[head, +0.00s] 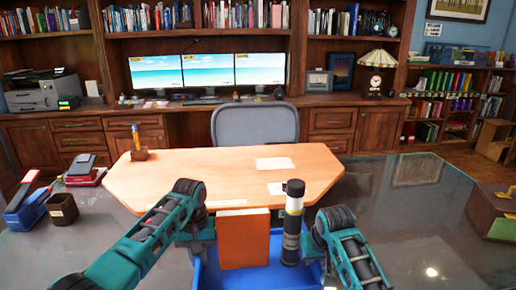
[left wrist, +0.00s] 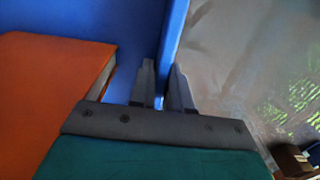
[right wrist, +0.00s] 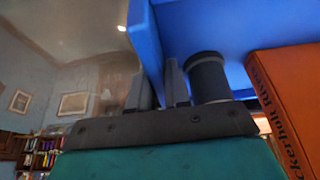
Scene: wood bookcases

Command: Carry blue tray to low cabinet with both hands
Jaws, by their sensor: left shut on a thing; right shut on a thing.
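The blue tray (head: 236,276) is at the bottom middle of the head view, in front of me. An orange book (head: 244,238) stands upright in it, and a black and white cylinder (head: 292,222) stands to the book's right. My left gripper is shut on one tray wall (left wrist: 172,40); its fingers (left wrist: 164,85) straddle that wall in the left wrist view. My right gripper is shut on the opposite wall (right wrist: 146,45), with its fingers (right wrist: 160,85) either side of it. In the head view both fingertips are hidden behind my arms. I cannot tell whether the tray touches the surface below.
A wooden desk top (head: 200,175) lies just ahead, on a grey glossy surface (head: 410,225). Staplers (head: 28,205) and a small brown cup (head: 62,208) are at left, a brown box (head: 490,212) at right. Wood cabinets (head: 80,135), a chair (head: 254,124) and monitors (head: 208,72) stand behind.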

